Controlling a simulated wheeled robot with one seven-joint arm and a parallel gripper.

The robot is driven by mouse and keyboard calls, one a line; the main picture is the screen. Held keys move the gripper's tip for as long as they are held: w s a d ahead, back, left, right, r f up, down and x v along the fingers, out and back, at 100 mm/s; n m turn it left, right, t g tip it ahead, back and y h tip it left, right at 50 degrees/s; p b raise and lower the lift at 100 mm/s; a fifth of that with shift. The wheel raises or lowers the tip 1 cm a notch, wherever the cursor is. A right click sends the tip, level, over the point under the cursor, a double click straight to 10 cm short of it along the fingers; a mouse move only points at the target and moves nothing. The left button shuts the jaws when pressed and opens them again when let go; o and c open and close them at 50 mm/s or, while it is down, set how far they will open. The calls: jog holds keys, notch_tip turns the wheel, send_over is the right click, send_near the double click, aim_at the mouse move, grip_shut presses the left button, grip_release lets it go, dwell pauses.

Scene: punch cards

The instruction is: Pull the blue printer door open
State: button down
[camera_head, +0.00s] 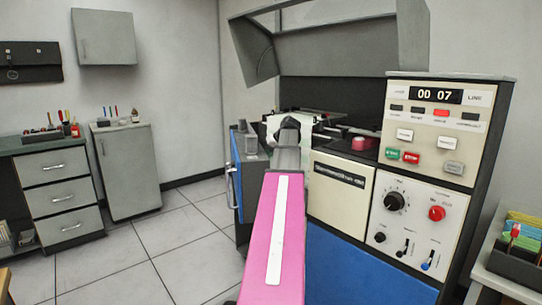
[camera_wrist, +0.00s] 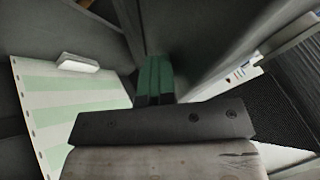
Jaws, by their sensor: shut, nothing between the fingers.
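The blue printer door (camera_head: 236,172) shows in the head view as a narrow, steeply angled panel at the left end of the machine, with a light upright handle (camera_head: 229,186) on its outer face. How far it stands open is hard to tell. My arm reaches forward and hides part of the machine beside the door; my gripper is hidden there. In the wrist view my gripper (camera_wrist: 154,62) has its green fingers together and empty. They point into a grey space beside a large grey panel (camera_wrist: 205,40), perhaps the door's inside.
Green-and-white striped paper (camera_wrist: 75,110) lies left of the fingers in the wrist view, with a small white block (camera_wrist: 78,63) near it. The control panel (camera_head: 440,130) stands right of my arm. Open tiled floor (camera_head: 150,245) lies left of the door; drawers (camera_head: 60,190) stand beyond.

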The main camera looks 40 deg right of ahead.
aim_at(246, 153)
jog(key=w+a, duration=0.1)
jog(key=a, duration=0.2)
jog(key=w+a+m+h, duration=0.1)
jog(key=a, duration=0.3)
jog(key=a+m, duration=0.1)
jog(key=a, duration=0.3)
jog(key=shift+w+t, duration=0.3)
jog(key=shift+w, duration=0.1)
jog(key=w+a+m+h, duration=0.5)
jog(key=w+a+m, duration=0.3)
jog(key=w+a, duration=1.9)
jog(key=shift+w+a+m+h, duration=0.25)
jog(key=shift+w+m+h, duration=0.05)
jog(key=shift+w, duration=0.9)
